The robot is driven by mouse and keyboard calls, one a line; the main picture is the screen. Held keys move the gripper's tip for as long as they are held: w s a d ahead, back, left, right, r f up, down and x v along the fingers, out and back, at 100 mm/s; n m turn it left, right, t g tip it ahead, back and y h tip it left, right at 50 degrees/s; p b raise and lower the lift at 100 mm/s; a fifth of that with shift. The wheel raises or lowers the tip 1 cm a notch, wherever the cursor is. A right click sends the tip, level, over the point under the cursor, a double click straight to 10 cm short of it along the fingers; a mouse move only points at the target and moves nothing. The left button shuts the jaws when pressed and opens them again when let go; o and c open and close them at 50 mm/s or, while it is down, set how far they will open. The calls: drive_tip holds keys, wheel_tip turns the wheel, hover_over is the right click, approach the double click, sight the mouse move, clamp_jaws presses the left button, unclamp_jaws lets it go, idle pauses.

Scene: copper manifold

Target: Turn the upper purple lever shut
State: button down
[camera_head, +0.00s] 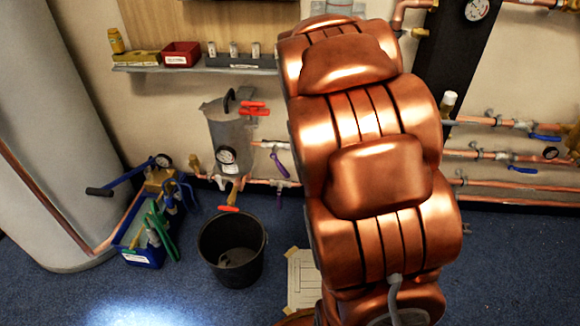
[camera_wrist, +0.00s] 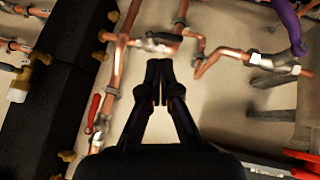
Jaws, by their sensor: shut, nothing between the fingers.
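The upper purple lever (camera_head: 280,164) slants down and right from its valve on a short horizontal pipe, right of the grey tank, so it stands across the pipe. A smaller purple lever (camera_head: 279,200) hangs below a valve on the lower copper pipe. A purple lever (camera_wrist: 290,24) also shows at the top right of the wrist view, beside a metal valve; I cannot tell which of the two it is. My gripper (camera_wrist: 165,65) is shut and empty, in front of the pipes, apart from that lever and left of it. In the head view my gripper is hidden.
The grey tank (camera_head: 228,135) has red levers (camera_head: 252,110) near its top. Copper pipes (camera_wrist: 118,65) and a red lever (camera_wrist: 92,114) lie close left of my fingers. A black bucket (camera_head: 231,247) and blue toolbox (camera_head: 148,240) stand on the floor. My arm blocks the middle.

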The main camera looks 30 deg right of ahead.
drive_tip(key=w+d+t+p, duration=0.2)
drive_tip(key=w+d+t, duration=0.1)
drive_tip(key=w+d, duration=0.5)
drive_tip(key=m+t+y+p, duration=0.35)
drive_tip(key=y+p, duration=0.25)
drive_tip(key=y, duration=0.9)
approach(286, 172)
drive_tip(key=shift+n+t, duration=0.35)
drive_tip(key=b+x, duration=0.2)
drive_tip(key=x, duration=0.6)
drive_tip(key=shift+a+f, duration=0.15)
drive_tip(key=shift+f, duration=0.15)
